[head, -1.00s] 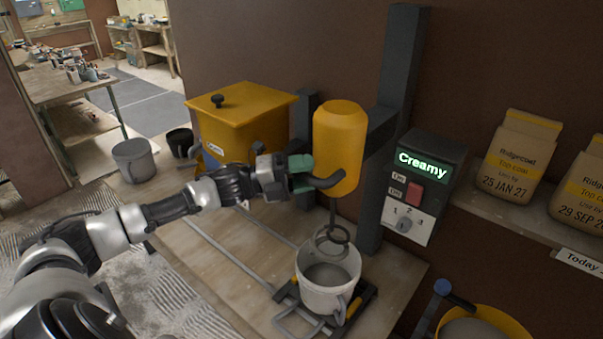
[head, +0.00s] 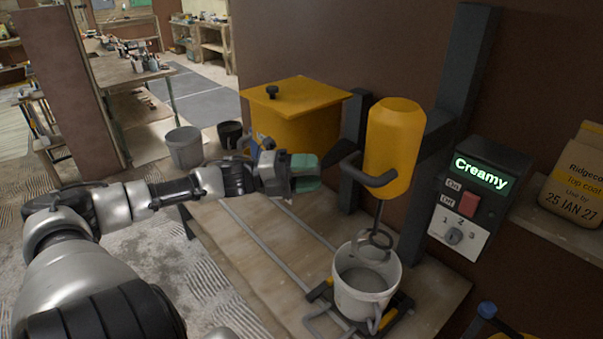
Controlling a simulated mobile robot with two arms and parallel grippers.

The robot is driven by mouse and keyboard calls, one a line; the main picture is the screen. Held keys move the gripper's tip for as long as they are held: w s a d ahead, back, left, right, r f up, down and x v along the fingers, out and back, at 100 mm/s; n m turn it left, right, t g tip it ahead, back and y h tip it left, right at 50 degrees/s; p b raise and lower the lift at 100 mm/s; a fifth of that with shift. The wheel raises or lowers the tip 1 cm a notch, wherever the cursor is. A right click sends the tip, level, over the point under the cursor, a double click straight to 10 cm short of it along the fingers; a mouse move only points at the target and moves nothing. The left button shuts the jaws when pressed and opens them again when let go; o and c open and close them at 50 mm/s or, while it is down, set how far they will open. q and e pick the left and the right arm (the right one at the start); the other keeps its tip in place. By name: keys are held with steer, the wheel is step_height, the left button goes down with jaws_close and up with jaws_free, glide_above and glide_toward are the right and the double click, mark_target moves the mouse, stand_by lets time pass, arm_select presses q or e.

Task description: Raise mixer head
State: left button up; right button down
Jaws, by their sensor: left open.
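The yellow mixer head (head: 394,148) hangs on a dark upright post (head: 463,85), with a black curved handle (head: 366,178) on its left side. Its shaft and ring-shaped whisk (head: 375,240) reach down to the mouth of a white bucket (head: 366,285) holding grey mix. My left gripper (head: 312,171) is open and empty, left of the handle and apart from it. My right gripper is not in view.
A control box (head: 471,195) reading "Creamy" has a red switch and a dial. A yellow lidded hopper (head: 297,112) stands behind my left gripper. Two buckets, grey (head: 185,147) and black (head: 230,134), stand left of it. A bag (head: 574,185) sits on the right shelf.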

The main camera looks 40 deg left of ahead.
arm_select(q)
steer(key=shift+s+a+f, duration=0.1)
steer(key=shift+s+a, duration=0.35)
steer(key=shift+a, duration=0.1)
stand_by(0.4)
